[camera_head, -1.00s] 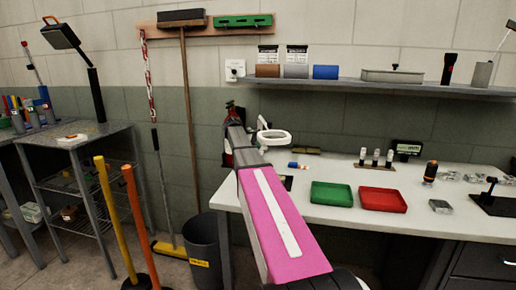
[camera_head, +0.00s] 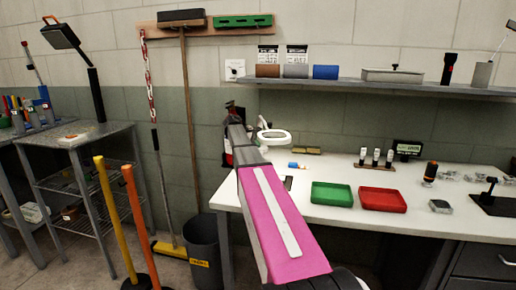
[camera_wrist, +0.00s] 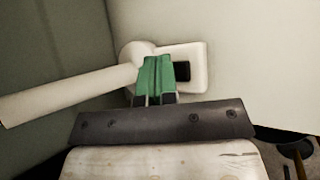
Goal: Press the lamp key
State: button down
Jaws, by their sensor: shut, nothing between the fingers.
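The magnifier lamp (camera_head: 276,135), with a white ring head, stands at the left end of the white worktable. In the wrist view, its white arm (camera_wrist: 70,95) runs from the left to a rounded white joint, beside a pale rounded plate (camera_wrist: 201,60). A small black key (camera_wrist: 182,71) is set in this plate, its left side partly covered by my gripper. My gripper (camera_wrist: 157,65) has green fingers, closed together and empty. The fingertips overlap the plate just left of the key; I cannot tell if they touch it. In the head view my arm hides the fingers.
A green tray (camera_head: 332,194) and a red tray (camera_head: 382,200) lie on the worktable (camera_head: 330,222). A shelf (camera_head: 400,86) with canisters runs above it. A grey bin (camera_head: 203,240) stands on the floor at the table's left. Orange and yellow posts (camera_head: 139,225) stand further left.

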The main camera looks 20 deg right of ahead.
jog(key=shift+r, duration=3.05)
